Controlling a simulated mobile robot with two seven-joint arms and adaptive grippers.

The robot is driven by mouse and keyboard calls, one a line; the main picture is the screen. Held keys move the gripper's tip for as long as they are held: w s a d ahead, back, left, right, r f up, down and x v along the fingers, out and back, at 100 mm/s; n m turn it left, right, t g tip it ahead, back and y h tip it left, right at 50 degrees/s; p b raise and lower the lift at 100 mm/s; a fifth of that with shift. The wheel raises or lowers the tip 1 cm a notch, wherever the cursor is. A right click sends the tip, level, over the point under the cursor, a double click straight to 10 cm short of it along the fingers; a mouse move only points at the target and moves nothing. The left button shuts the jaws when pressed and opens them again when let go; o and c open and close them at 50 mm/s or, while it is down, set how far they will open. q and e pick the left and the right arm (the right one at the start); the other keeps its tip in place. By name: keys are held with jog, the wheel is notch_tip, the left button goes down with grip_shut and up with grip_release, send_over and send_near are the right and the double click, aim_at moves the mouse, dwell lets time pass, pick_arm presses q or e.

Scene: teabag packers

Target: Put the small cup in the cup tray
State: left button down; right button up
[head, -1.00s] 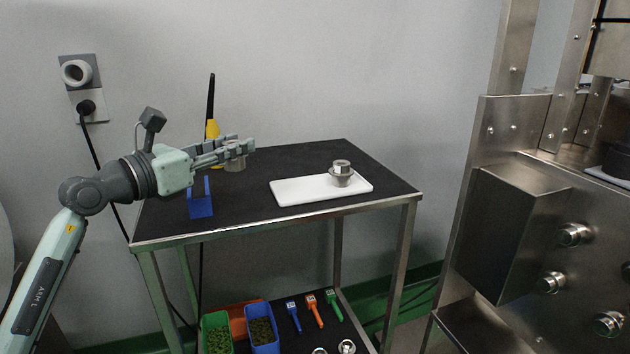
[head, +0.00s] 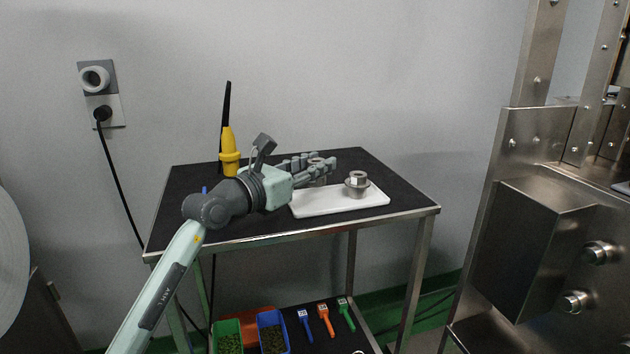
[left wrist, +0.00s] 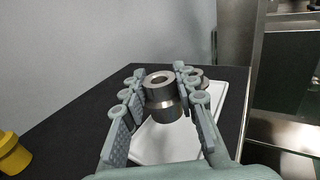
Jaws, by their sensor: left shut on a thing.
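The cup tray (head: 338,205) is a white slab on the black table top. A metal cup-like piece (head: 357,184) stands on its right part. My left gripper (head: 322,165) is shut on the small cup, a grey metal cup (left wrist: 160,95), which sits upright between the fingers in the left wrist view. In the head view the fingers mostly hide this cup, near the tray's back left edge. The tray (left wrist: 163,148) shows below the cup in the left wrist view. The height of the cup above the tray is hard to tell. My right gripper is not in view.
A yellow tool (head: 229,160) with a black rod stands at the table's back left. The lower shelf has a green bin (head: 228,338), a blue bin (head: 271,335) and small coloured scoops. A steel machine (head: 540,240) stands right of the table. The table's right end is clear.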

aim_at(309, 185)
pick_arm(q)
notch_tip(309, 185, down, 4)
jog(key=shift+r, duration=0.15)
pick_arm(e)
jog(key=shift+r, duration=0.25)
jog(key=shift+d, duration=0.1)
pick_arm(q)
jog(key=c, duration=1.6)
grip_release()
jog(key=shift+f, duration=0.2)
jog(key=o, duration=0.4)
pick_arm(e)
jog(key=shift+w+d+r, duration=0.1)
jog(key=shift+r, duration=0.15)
